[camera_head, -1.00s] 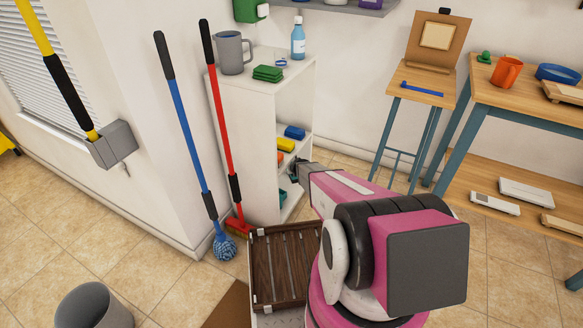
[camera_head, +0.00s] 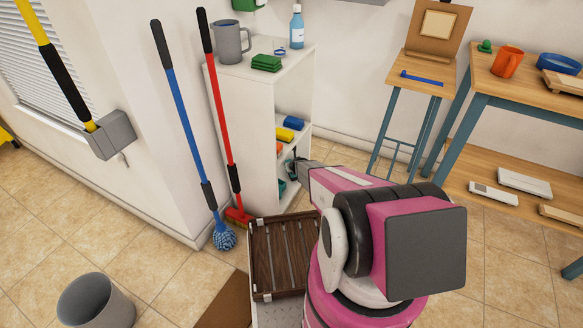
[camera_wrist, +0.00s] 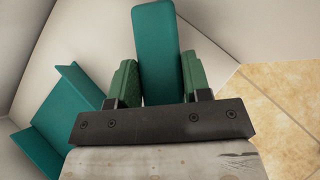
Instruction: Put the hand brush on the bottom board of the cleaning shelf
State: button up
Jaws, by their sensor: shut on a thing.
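The cleaning shelf (camera_head: 245,130) is a white unit with an open side facing right. My gripper (camera_wrist: 158,78) has green finger pads and is shut on a teal piece (camera_wrist: 156,35), which looks like the handle of the hand brush. The brush's bristles are hidden. In the head view, my gripper (camera_head: 292,167) reaches into the shelf's open side at a low level, largely hidden by my arm. A second teal piece (camera_wrist: 62,110), angled and folded, lies just left of my gripper in the wrist view. The bottom board is mostly hidden in the head view.
A blue mop (camera_head: 188,125) and a red-handled broom (camera_head: 219,110) lean left of the shelf. A brown slatted crate (camera_head: 280,255) is in front. Tiled floor is open at right.

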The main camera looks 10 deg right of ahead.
jog(key=shift+f, duration=0.6)
dwell(0.3)
jog(key=o, duration=1.1)
jog(key=shift+o, duration=0.2)
jog(key=shift+s+r, duration=0.1)
jog(key=v, duration=1)
jog(key=shift+s+r, duration=0.2)
jog(key=shift+s, duration=0.05)
